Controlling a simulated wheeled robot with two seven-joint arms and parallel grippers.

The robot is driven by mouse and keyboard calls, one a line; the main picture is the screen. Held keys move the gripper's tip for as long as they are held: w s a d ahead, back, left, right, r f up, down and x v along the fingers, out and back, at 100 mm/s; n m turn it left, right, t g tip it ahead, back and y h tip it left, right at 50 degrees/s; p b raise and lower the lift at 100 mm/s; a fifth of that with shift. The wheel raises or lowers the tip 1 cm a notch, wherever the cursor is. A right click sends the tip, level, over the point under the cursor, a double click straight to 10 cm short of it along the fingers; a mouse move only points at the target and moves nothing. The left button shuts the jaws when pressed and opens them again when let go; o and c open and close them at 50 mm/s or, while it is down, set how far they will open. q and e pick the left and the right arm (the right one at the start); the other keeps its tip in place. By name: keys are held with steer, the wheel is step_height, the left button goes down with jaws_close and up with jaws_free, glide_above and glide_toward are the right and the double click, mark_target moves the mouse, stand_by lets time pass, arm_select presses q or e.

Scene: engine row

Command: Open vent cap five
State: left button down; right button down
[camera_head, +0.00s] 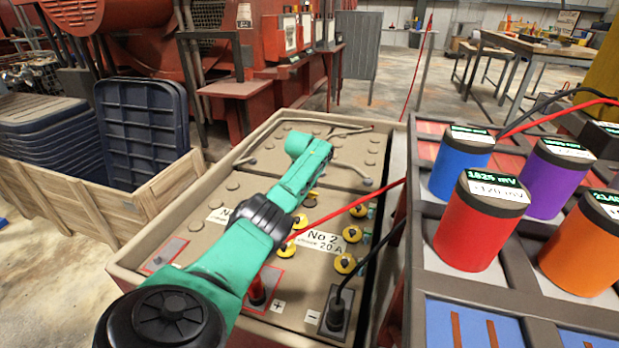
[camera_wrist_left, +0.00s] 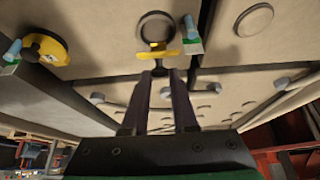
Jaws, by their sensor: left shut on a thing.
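In the left wrist view, my left gripper (camera_wrist_left: 160,74) is shut, its two dark fingers close together on a yellow vent cap (camera_wrist_left: 165,50). This cap shows nearly edge-on beside a dark ring (camera_wrist_left: 157,17) in the beige battery top. I cannot tell how far it is turned up. In the head view, my green left arm reaches over the battery (camera_head: 215,187) marked No 2, and the gripper's fingertips are hidden. Yellow vent caps stand in two rows there, including one (camera_head: 352,233) right of the arm; I cannot read their numbers. My right gripper is not in view.
A red cable and a black cable plug (camera_head: 337,312) run to the battery's near end. Right of it, a rack holds blue, purple, red (camera_head: 480,230) and orange cylinders with displays. A wooden crate (camera_head: 80,220) stands left. Another yellow cap (camera_wrist_left: 45,47) shows in the wrist view.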

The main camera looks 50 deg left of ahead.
arm_select(q)
steer(key=shift+w, duration=0.1)
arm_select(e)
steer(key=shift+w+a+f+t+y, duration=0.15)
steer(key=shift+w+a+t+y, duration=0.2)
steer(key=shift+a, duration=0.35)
arm_select(q)
steer(key=c, duration=0.7)
jaws_free()
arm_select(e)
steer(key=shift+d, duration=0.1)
